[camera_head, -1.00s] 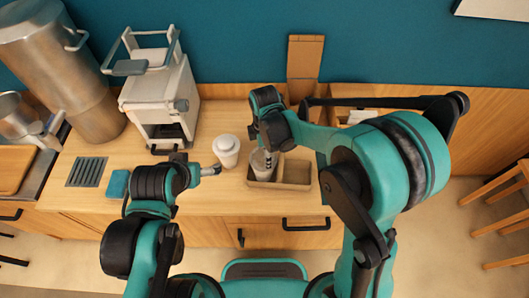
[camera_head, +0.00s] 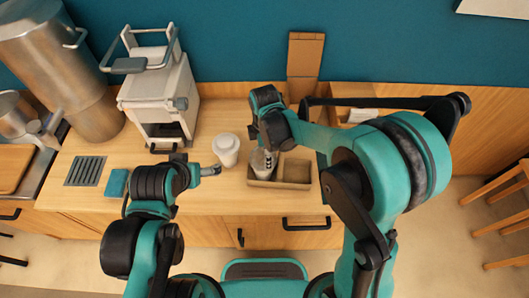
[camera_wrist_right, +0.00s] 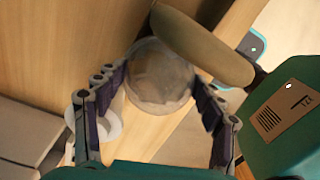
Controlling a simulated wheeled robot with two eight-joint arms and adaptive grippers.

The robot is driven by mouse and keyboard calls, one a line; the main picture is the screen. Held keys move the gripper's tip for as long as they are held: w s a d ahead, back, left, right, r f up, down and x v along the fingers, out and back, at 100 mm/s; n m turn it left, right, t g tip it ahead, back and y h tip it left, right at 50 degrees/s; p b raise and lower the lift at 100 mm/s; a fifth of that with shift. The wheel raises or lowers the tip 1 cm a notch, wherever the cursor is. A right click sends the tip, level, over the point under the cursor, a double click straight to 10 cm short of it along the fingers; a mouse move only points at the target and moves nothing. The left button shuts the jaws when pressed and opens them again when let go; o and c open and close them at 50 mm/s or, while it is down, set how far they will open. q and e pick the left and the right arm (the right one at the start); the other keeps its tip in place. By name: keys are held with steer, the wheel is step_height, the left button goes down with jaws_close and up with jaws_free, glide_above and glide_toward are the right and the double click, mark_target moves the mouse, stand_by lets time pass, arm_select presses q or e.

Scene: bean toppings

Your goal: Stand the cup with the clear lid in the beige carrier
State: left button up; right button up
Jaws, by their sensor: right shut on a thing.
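The cup with the clear lid (camera_head: 263,162) shows below my right gripper (camera_head: 267,146) in the head view, at the left compartment of the beige carrier (camera_head: 280,186). It looks about upright; whether its base rests on the carrier floor is hidden. In the right wrist view the round clear lid (camera_wrist_right: 160,75) lies between the fingers of my right gripper (camera_wrist_right: 158,115), which is shut on the cup. The carrier's right compartment looks empty. My left gripper (camera_head: 213,170) is left of the carrier, holding nothing visible; its finger opening is too small to tell.
A white lidded cup (camera_head: 227,148) stands just left of the carrier, close to my left gripper. A white coffee machine (camera_head: 160,100), a teal block (camera_head: 116,183) and a dark drip grate (camera_head: 86,171) are further left. A box (camera_head: 350,102) stands behind my right arm.

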steer(key=o, duration=1)
steer(key=shift+r, duration=0.1)
steer(key=shift+r+p, duration=2.45)
steer(key=shift+r, duration=0.95)
